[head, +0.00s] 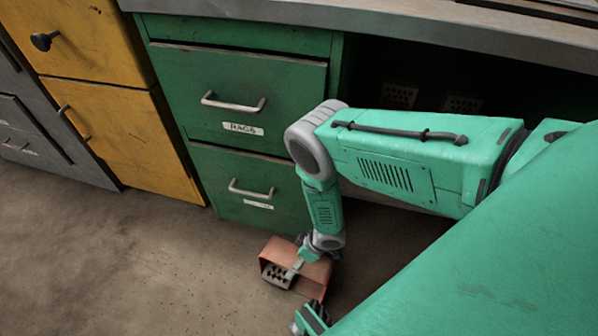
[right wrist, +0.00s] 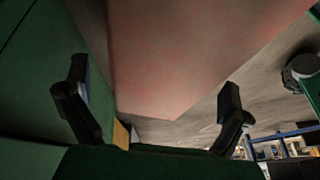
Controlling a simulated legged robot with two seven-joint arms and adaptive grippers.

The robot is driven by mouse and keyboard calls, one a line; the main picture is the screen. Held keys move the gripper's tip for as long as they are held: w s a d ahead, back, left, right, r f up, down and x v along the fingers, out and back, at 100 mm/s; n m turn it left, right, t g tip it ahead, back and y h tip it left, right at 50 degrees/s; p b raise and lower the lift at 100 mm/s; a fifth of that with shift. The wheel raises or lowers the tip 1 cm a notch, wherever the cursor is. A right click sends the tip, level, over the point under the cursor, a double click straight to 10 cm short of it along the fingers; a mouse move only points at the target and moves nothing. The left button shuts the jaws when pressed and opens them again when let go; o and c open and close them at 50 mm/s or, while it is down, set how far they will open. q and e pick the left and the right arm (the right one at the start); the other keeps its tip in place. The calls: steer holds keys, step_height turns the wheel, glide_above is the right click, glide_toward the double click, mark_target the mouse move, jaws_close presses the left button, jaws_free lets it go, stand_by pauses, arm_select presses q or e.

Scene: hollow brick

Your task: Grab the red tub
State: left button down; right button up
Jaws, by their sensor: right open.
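The red tub (head: 279,252) stands on the floor in front of the green drawers, and a grey block with dark holes (head: 277,274) shows inside its open side. My right gripper (head: 300,268) is down at the tub, in front of part of it. In the right wrist view the tub's reddish wall (right wrist: 190,60) fills the upper middle. The two dark fingers of my right gripper (right wrist: 155,108) are spread wide, one on each side of the wall's lower end. I cannot tell whether either finger touches it.
A green drawer cabinet (head: 250,150) labelled "RAGS" stands right behind the tub. A yellow cabinet (head: 125,130) is to its left. A workbench edge (head: 400,22) runs above. The concrete floor (head: 110,260) at left is clear.

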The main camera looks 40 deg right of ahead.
steer(key=shift+f, duration=0.25)
steer(key=shift+c, duration=0.5)
steer(key=c, duration=1.6)
steer(key=shift+r, duration=0.2)
